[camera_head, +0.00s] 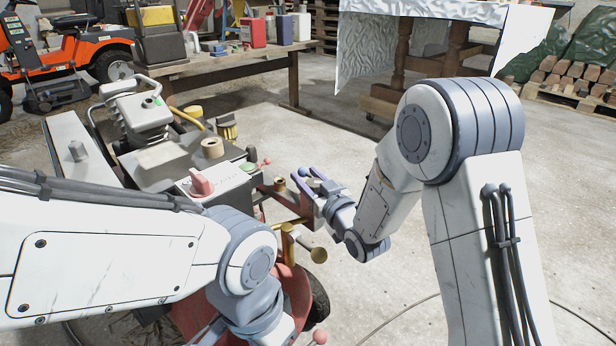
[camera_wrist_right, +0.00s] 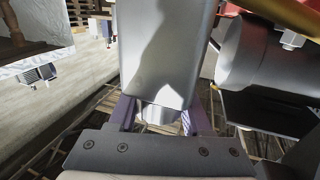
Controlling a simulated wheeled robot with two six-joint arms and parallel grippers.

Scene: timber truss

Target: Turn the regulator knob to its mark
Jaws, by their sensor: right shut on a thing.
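The red and grey compressor (camera_head: 165,155) stands left of centre in the head view, with a red knob-like part (camera_head: 200,183) on its pale box. My right gripper (camera_head: 312,180) is at the fittings on the machine's right side and is shut on the regulator knob. A small blue-grey round part (camera_head: 303,172) shows at its fingertips; the grip itself is mostly hidden. In the right wrist view, the purple fingers (camera_wrist_right: 157,118) flank a pale part below a large grey block (camera_wrist_right: 165,55). The mark is not readable. My left arm crosses the lower left; its jaws are out of frame.
Brass fittings (camera_head: 288,238) and a grey cylinder (camera_wrist_right: 250,55) sit close to my right gripper. A tape roll (camera_head: 212,147) and a brush (camera_head: 227,126) lie on the machine. A bench (camera_head: 230,66) stands behind.

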